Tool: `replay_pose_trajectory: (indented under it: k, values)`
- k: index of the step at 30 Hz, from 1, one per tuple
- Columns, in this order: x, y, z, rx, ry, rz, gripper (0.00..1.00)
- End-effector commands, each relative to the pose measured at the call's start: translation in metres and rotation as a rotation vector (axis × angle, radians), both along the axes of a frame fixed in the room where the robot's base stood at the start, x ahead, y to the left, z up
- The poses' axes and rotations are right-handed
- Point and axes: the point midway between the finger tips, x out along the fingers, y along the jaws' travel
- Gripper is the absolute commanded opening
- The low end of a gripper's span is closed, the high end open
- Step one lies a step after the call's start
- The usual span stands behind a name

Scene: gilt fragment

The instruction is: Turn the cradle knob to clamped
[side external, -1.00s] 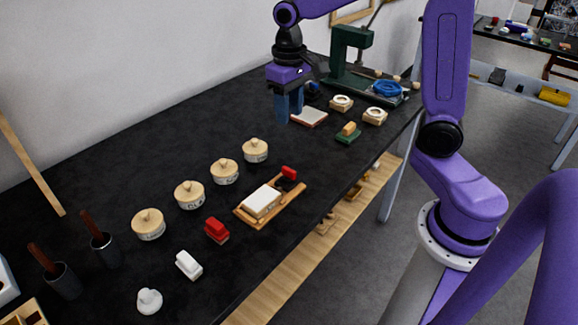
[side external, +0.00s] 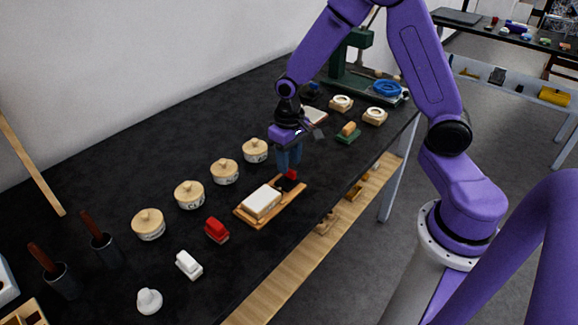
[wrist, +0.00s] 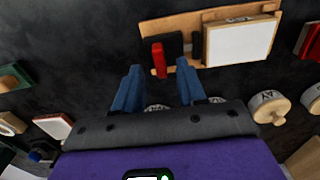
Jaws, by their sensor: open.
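The cradle is a wooden tray (side external: 275,215) on the dark table, holding a white block (side external: 261,201). It also shows at the top of the wrist view (wrist: 205,22), with the block (wrist: 238,43) in it. A red knob (side external: 291,174) with a black base sits at the cradle's far end. My gripper (side external: 289,167), with blue fingers, is open and pointing down just above or around the knob. In the wrist view the red bar of the knob (wrist: 158,60) lies between the two open fingertips (wrist: 160,68). I cannot tell whether the fingers touch it.
Lidded round pots (side external: 225,171) stand in a row left of the cradle. A red block (side external: 216,230) and a white one (side external: 189,265) lie near the front. A green press (side external: 350,60), round wooden pieces (side external: 375,116) and a green-based brush (side external: 348,132) are behind.

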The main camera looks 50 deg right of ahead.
Motion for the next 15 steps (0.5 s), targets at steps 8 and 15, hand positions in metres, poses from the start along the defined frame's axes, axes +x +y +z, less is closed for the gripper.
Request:
replay_pose_trajectory:
  k: [8,15]
  values:
    - [0.0,0.0,-0.024,0.0,0.001,0.0,0.4]
    - [0.0,0.0,-0.027,0.0,-0.001,0.0,0.4]
